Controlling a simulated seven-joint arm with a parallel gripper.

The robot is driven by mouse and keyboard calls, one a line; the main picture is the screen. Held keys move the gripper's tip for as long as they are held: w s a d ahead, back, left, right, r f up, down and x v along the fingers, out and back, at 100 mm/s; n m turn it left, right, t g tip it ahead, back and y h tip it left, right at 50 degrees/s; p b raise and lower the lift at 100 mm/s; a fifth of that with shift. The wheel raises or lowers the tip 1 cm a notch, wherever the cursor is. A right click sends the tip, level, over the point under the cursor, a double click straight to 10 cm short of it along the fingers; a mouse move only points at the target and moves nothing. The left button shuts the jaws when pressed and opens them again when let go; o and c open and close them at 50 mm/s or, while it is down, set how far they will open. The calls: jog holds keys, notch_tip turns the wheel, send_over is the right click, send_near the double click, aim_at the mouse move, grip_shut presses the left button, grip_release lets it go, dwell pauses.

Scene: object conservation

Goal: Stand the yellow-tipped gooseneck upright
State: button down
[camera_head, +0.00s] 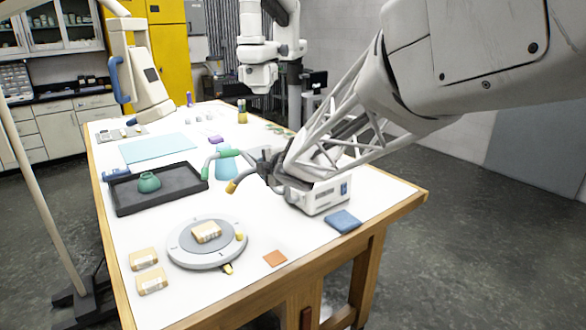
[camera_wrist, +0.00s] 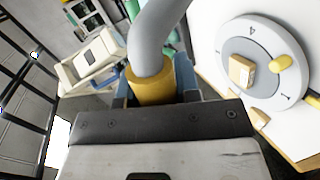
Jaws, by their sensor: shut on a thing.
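The yellow-tipped gooseneck shows in the head view as a bent grey tube with its yellow tip (camera_head: 232,187) pointing down to the left, above the table. My gripper (camera_head: 266,166) is shut on this gooseneck, to the right of the tip. In the wrist view, a yellow section (camera_wrist: 152,87) sits between the fingers and the grey tube (camera_wrist: 155,40) bends away above it. A green-tipped gooseneck (camera_head: 228,153) arches beside it to the left. The white box (camera_head: 325,197) stands below my arm. My gripper hides where the neck joins it.
A dark tray (camera_head: 118,205) with a green pot (camera_head: 148,182) lies left. A round dial plate (camera_head: 190,257) with a small box stands in front. A blue block (camera_head: 342,221) and an orange square (camera_head: 275,258) lie near the right edge. A pale blue flask (camera_head: 227,170) stands behind the goosenecks.

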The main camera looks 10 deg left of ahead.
jog(key=c, duration=0.8)
grip_release()
jog(key=shift+f, duration=0.15)
jog(key=shift+s+d, duration=0.1)
jog(key=v, duration=0.7)
jog(key=shift+s+d+r, duration=0.15)
jog(key=shift+s+r, duration=0.05)
jog(key=shift+r, duration=0.05)
